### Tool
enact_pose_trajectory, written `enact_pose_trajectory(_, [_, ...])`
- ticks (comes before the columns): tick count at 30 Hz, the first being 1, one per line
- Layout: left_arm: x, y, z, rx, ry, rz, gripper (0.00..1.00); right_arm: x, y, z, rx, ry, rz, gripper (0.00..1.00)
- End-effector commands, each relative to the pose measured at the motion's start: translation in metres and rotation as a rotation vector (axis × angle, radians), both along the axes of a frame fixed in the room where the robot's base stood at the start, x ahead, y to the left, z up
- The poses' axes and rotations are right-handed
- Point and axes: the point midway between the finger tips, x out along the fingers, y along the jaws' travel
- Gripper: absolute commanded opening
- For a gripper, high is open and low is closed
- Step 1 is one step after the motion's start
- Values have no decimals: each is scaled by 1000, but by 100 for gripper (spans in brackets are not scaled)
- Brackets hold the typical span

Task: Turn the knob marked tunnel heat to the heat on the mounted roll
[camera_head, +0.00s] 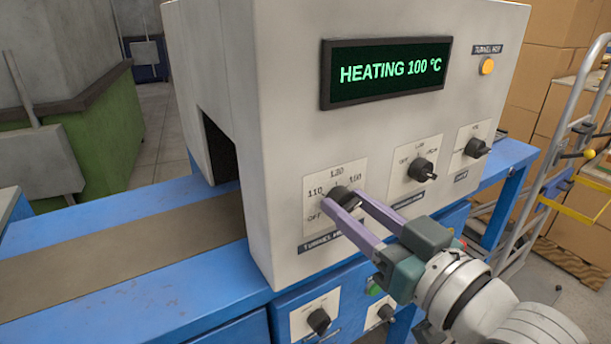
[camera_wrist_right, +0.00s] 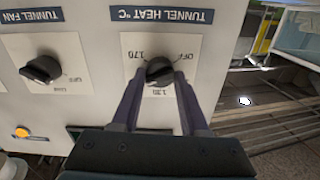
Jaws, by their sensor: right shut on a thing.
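The tunnel heat knob (camera_head: 345,196) is black and sits on a white dial plate (camera_head: 312,172) low on the front of the grey machine. Its plate carries OFF and several numbers; 110 reads fairly clearly in the head view. My right gripper (camera_head: 341,202) is shut on this knob, one purple finger on each side. The right wrist view, upside down, shows the knob (camera_wrist_right: 160,70) between the fingers and the label TUNNEL HEAT °C (camera_wrist_right: 160,15). The fingers hide part of the dial, so I cannot tell the pointer's setting. The display (camera_head: 388,72) reads HEATING 100 °C. No mounted roll is in view, nor my left gripper.
A second knob (camera_head: 421,169), labelled tunnel fan in the wrist view, and a third knob (camera_head: 477,147) sit to the right. An amber lamp (camera_head: 487,66) is lit above. Lower knobs (camera_head: 319,320) are on the blue frame. A belt (camera_head: 120,250) enters the tunnel at left.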

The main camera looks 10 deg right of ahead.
Motion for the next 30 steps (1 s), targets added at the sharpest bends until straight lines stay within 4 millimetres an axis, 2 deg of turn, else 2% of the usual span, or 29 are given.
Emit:
enact_pose_trajectory(18, [0,3,-4,9,0,-6,50,1,-2,-1,543,195,2,0])
enact_pose_trajectory(30, [0,2,-9,7,0,-5,50,1,-2,-1,792,285,2,0])
